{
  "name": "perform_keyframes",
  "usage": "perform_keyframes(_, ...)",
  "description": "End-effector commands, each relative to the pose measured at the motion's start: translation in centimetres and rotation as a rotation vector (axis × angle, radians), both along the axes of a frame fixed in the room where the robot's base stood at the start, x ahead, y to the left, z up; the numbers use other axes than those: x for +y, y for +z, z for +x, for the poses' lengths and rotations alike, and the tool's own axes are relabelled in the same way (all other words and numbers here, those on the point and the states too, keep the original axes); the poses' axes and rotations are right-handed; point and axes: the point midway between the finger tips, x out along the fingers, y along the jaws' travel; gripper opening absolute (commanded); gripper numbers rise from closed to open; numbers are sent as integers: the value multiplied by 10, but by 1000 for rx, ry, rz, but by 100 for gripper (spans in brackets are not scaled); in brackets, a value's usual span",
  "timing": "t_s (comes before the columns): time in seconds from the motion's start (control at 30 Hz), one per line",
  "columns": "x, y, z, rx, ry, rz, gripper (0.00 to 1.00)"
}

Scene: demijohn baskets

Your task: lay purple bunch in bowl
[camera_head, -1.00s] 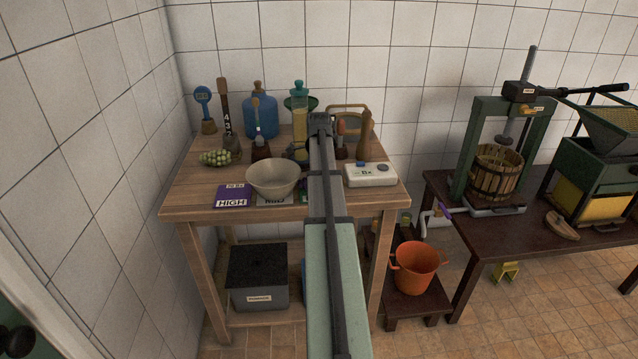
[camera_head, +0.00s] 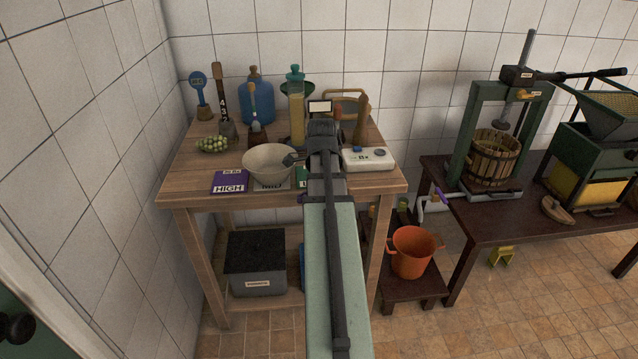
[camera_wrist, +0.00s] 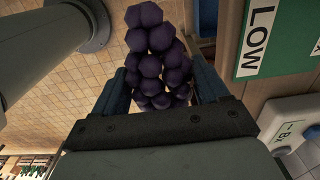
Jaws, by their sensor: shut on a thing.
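The purple bunch (camera_wrist: 158,62) is a cluster of dark round grapes. In the wrist view it sits between the two fingers of my gripper (camera_wrist: 160,85), which is shut on it. Tiled floor shows behind the bunch. The pale bowl (camera_head: 268,166) stands upright near the front of the wooden table in the head view, left of my arm. A dark piece, seemingly part of my gripper, shows at the bowl's right rim. My arm hides the bunch in the head view, and the bowl cannot be made out in the wrist view.
On the table (camera_head: 190,182) are a purple HIGH card (camera_head: 229,182), a green LOW card (camera_wrist: 258,38), a white scale (camera_head: 368,159) and green grapes (camera_head: 213,144). Behind stand a blue demijohn (camera_head: 257,103) and a tall cylinder (camera_head: 296,112). An orange bucket (camera_head: 412,253) stands lower right.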

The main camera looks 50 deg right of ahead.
Motion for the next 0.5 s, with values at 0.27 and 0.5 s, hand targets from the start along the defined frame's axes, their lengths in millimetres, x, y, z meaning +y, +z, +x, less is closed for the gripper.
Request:
perform_keyframes(0.27,17,0,-17,0,0,0,36)
perform_keyframes(0.5,17,0,-17,0,0,0,36)
